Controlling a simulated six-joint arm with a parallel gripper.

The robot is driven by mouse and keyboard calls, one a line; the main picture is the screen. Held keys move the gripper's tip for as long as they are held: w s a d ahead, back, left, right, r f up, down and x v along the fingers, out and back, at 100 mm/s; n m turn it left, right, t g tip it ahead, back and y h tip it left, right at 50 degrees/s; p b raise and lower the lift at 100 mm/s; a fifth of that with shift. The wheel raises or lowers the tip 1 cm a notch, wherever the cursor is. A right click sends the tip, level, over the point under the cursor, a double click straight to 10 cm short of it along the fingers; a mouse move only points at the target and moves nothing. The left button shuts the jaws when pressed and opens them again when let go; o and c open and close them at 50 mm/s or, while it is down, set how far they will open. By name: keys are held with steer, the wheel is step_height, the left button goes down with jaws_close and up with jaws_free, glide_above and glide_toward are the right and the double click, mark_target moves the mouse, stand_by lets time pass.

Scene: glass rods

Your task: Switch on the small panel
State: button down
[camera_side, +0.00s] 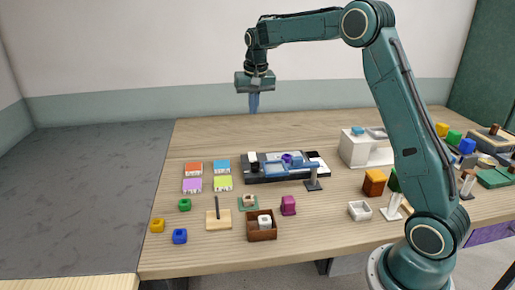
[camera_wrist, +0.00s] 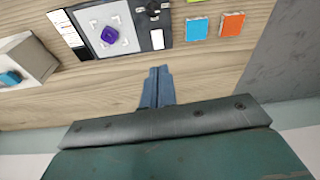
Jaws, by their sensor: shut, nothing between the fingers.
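My gripper (camera_side: 254,110) is shut and empty, pointing down high above the back of the table. In the wrist view its blue fingertips (camera_wrist: 159,70) are together. A dark flat panel (camera_side: 262,178) lies mid-table, lower than my gripper and nearer the side camera. It carries a white square (camera_side: 252,158) at its left end and a purple piece (camera_side: 287,158) near its middle. In the wrist view the white square (camera_wrist: 157,40) is just beyond my fingertips, and the purple piece (camera_wrist: 109,36) sits on a grey plate. I cannot tell whether anything on the panel is lit.
Orange (camera_side: 194,168), blue (camera_side: 222,167), purple (camera_side: 192,185) and lime (camera_side: 223,183) tiles lie left of the panel. A white box (camera_side: 360,150) stands right. A brown box (camera_side: 262,232) and small blocks are in front. The table's back strip is clear.

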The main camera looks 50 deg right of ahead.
steer(key=m, duration=0.1)
glide_above(252, 153)
steer(key=s+a, duration=0.2)
step_height(252, 153, down, 4)
steer(key=shift+f+g, duration=0.15)
steer(key=shift+g, duration=0.15)
steer(key=f, duration=0.4)
steer(key=w+d+f, duration=0.1)
steer(key=f, duration=0.8)
steer(key=shift+w+d+f, duration=0.25)
steer(key=shift+w+f, duration=0.05)
steer(key=shift+f, duration=0.1)
steer(key=shift+d+f, duration=0.1)
steer(key=shift+f, duration=0.15)
